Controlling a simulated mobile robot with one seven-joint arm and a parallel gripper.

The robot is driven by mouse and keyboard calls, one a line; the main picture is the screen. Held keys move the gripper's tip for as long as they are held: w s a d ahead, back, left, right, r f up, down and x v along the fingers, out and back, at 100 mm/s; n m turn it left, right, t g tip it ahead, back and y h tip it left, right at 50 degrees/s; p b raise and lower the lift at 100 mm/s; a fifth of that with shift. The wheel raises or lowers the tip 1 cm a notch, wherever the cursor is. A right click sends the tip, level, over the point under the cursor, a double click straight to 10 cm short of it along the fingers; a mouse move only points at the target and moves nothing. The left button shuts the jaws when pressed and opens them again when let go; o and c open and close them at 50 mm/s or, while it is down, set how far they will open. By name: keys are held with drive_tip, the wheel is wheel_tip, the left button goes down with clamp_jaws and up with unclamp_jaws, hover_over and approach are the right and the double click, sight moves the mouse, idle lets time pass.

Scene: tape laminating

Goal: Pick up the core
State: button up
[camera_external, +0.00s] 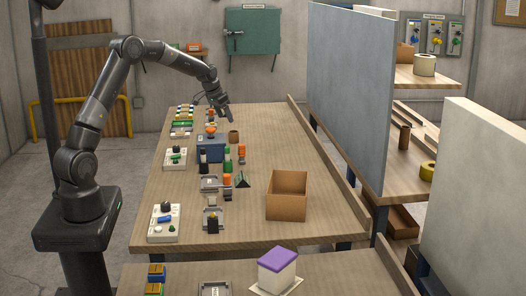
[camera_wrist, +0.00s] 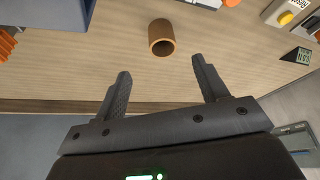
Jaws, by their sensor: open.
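The core, a short brown cardboard tube (camera_wrist: 161,38), stands on the wooden table in the wrist view, with its hollow end showing. It lies beyond and between my two fingertips, apart from both. In the external view the core (camera_external: 233,136) stands on the far part of the table, to the right of an orange-topped item. My gripper (camera_wrist: 160,82) is open, with nothing between its dark fingers. In the external view my gripper (camera_external: 226,117) is over the far part of the table, a little above and left of the core, its fingers small there.
A blue box (camera_external: 210,151) stands near the core, with orange and green items around it. An open cardboard box (camera_external: 287,195) is farther forward on the right. A low rail (camera_external: 328,155) runs along the table's right edge. The tabletop between core and rail is clear.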

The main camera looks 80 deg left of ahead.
sight(233, 132)
drive_tip(key=x, duration=0.5)
drive_tip(key=shift+a, duration=0.15)
drive_tip(key=shift+x, duration=2.95)
drive_tip(key=shift+w+a, duration=0.15)
drive_tip(key=shift+c, duration=0.5)
drive_tip(key=c, duration=1)
drive_tip(key=shift+o, duration=0.2)
drive_tip(key=shift+r, duration=0.2)
